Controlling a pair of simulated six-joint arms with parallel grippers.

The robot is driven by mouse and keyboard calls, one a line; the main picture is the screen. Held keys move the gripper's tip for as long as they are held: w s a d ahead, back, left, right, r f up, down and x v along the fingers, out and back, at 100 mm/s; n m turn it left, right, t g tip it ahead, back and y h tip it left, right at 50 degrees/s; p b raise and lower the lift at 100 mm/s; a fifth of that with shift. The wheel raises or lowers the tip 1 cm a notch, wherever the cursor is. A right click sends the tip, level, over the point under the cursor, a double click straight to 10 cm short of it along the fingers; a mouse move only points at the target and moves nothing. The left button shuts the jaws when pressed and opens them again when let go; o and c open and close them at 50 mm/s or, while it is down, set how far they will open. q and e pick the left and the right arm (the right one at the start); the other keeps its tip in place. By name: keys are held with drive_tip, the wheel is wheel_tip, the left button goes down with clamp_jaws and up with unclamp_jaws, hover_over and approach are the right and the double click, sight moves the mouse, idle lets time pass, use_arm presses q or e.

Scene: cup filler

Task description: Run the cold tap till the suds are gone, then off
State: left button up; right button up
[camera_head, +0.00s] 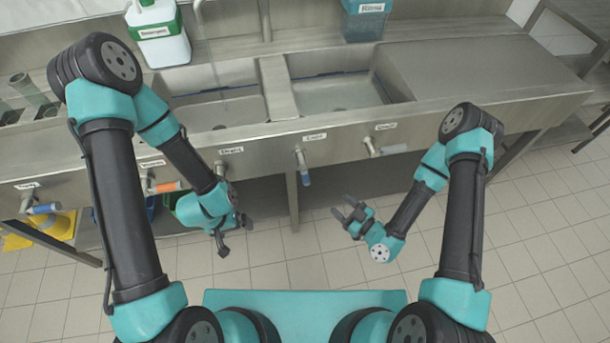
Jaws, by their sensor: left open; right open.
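A row of valves runs along the steel sink's front panel. One valve (303,170) has a blue handle hanging down under a label that looks like "Cold", though the print is small. A thin, faint line, apparently water, drops from the spout (199,10) into the left basin (190,115). The right basin (335,95) has a pale, flat bottom. I cannot make out suds in either. My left gripper (236,237) is open and empty, low in front of the panel, left of that valve. My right gripper (343,207) is open and empty, below and right of it.
Other valves include an orange-handled one (165,187), a blue-handled one (44,209) at far left and a pale-handled one (392,149) at right. A detergent bottle (160,35) and a teal container (365,22) stand behind. A bare drainboard (480,70) lies right.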

sight(308, 178)
drive_tip(key=x, duration=1.7)
drive_tip(key=shift+f, duration=0.1)
clamp_jaws()
